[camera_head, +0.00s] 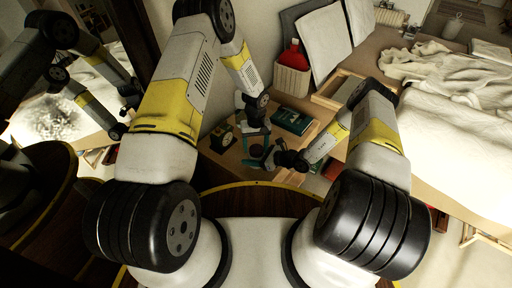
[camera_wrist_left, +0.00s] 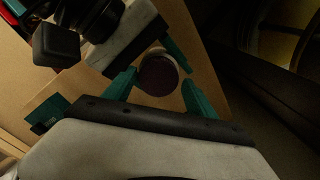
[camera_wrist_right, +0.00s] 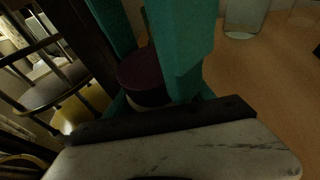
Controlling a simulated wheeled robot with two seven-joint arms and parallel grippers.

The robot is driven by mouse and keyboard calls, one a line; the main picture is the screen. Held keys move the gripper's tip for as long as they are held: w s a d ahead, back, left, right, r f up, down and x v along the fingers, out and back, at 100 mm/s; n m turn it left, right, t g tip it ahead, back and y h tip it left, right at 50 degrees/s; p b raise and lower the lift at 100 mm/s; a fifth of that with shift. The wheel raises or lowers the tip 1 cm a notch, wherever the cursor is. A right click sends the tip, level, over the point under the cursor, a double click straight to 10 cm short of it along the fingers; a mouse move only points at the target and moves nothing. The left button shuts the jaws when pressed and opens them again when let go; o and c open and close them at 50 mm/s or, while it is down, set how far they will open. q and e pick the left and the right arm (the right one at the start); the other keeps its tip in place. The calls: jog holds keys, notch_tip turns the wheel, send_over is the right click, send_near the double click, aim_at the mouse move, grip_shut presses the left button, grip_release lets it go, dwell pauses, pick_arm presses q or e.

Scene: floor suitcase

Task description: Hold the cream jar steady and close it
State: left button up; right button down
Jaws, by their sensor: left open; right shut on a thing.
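The cream jar shows as a round, dark purple-brown disc seen from above in the left wrist view (camera_wrist_left: 158,76). In the right wrist view its dark round top (camera_wrist_right: 145,68) sits between teal fingers, with a narrow pale strip below. I cannot tell whether the lid is fully seated. My right gripper (camera_head: 256,160) is shut on the jar from the side, low over the small table. My left gripper (camera_wrist_left: 160,88) is open above the jar, its teal fingertips on either side of the disc and apart from it. In the head view the left gripper (camera_head: 254,130) hides most of the jar.
On the wooden table (camera_head: 222,160) a small dark clock (camera_head: 222,138) stands left of the grippers. A dark green box (camera_head: 293,119) lies behind right. A red bottle in a basket (camera_head: 292,62) stands farther back. A clear glass (camera_wrist_right: 244,18) is beyond my right gripper.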

pick_arm(q)
jog(key=r, duration=0.4)
jog(key=shift+s+d, duration=0.1)
jog(key=shift+d, duration=0.15)
jog(key=shift+c, duration=0.4)
jog(key=r+n, duration=0.1)
jog(key=n, duration=0.3)
jog(key=shift+a+r, duration=0.1)
jog(key=shift+r, duration=0.25)
jog(key=n, duration=0.1)
jog(key=r+n, duration=0.1)
jog(key=n, duration=0.1)
jog(key=r+n, duration=0.1)
jog(key=n, duration=0.1)
jog(key=shift+f, duration=0.1)
jog(key=shift+f, duration=4)
